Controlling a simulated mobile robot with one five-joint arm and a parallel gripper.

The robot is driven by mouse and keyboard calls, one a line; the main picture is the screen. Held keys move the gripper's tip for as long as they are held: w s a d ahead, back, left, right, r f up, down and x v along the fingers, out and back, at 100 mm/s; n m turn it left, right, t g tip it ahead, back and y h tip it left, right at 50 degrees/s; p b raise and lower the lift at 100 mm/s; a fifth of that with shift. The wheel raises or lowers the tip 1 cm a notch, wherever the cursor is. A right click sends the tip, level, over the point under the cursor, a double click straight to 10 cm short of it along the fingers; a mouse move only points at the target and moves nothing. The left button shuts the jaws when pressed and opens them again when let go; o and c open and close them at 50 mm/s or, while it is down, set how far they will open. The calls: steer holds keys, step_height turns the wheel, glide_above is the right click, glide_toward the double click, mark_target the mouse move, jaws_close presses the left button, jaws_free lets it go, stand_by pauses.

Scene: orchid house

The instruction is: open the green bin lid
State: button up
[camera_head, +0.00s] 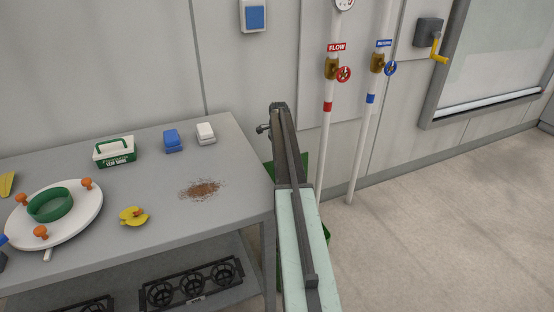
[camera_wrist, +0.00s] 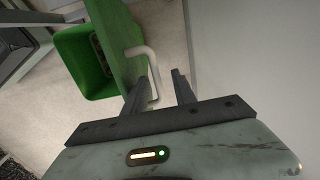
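The green bin (camera_wrist: 72,62) is in the upper left of the wrist view, with dark contents partly visible inside. Its green lid (camera_wrist: 118,38) stands swung away from the opening, so the bin is at least partly open. A pale bent handle (camera_wrist: 151,66) sticks out from the lid. My gripper (camera_wrist: 164,80) is open, its two dark fingers apart. The handle's near end lies by the left finger and appears to be between the fingers; contact cannot be told. In the head view, my arm hides most of the bin, with green parts (camera_head: 302,166) showing beside it.
A grey table (camera_head: 235,150) stands left of my arm, holding a white turntable (camera_head: 85,222), a labelled caddy (camera_head: 115,152) and spilled brown bits (camera_head: 201,189). Pipes with a red valve (camera_head: 344,74) and a blue valve (camera_head: 390,68) rise behind. Floor at right is clear.

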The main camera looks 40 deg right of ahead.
step_height(320, 180, up, 8)
steer(key=p, duration=0.7)
steer(key=shift+s+f+p, duration=0.1)
steer(key=shift+p, duration=0.3)
